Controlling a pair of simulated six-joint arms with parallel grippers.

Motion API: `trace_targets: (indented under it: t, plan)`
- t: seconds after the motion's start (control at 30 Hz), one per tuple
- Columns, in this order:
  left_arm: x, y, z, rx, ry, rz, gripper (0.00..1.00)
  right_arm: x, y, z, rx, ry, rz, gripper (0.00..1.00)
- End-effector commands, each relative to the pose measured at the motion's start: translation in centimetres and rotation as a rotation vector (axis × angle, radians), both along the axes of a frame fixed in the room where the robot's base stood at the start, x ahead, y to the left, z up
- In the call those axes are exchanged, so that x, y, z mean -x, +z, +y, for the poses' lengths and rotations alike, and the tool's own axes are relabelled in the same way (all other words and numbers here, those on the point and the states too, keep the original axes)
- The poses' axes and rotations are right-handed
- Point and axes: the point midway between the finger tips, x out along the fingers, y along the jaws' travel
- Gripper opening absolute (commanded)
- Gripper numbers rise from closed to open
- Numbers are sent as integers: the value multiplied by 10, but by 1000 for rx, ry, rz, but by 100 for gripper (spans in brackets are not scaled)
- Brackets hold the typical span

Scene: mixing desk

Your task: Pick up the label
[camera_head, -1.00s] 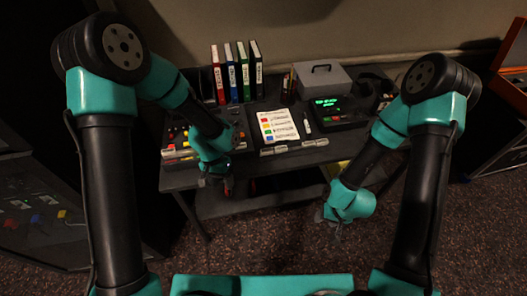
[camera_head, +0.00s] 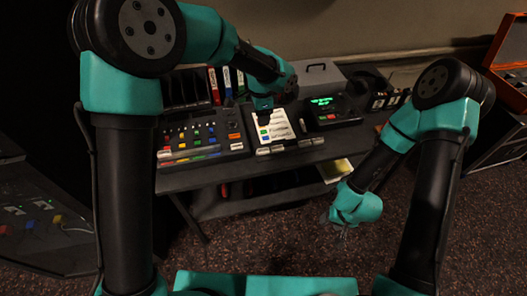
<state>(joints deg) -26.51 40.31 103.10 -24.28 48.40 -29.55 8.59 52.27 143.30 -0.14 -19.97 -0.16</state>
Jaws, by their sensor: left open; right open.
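Several small pale labels sit along the front edge of the desk units; one label (camera_head: 263,151) is below the white card, and another label (camera_head: 164,154) is at the far left. The white card (camera_head: 281,130) with coloured squares and writing lies on the middle unit. My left gripper (camera_head: 264,116) is over the upper left part of the card, pointing down; it is open, its fingers are small and dark here, and I cannot tell whether they touch the card. My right gripper (camera_head: 338,224) is open and empty, low in front of the desk, away from the labels.
A mixing panel (camera_head: 205,138) with coloured buttons is left of the card. A device with a green display (camera_head: 328,110) is to its right. Binders (camera_head: 214,85) and a grey box (camera_head: 318,72) stand behind. A yellowish tray (camera_head: 337,169) is below the desk edge.

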Motion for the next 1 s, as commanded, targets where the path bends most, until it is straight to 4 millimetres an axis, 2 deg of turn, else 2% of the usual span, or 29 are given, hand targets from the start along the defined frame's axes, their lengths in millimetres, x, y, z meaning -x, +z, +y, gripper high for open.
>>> trace_targets:
  t: [0.7,0.8,1.0]
  plan:
    - [1,-111,0,-2,2,4,52,0,0,0,0,0,0,51]
    - [1,-118,0,0,2,2,52,0,0,0,0,0,0,51]
    - [1,-120,0,0,2,1,52,0,0,0,0,0,0,51]
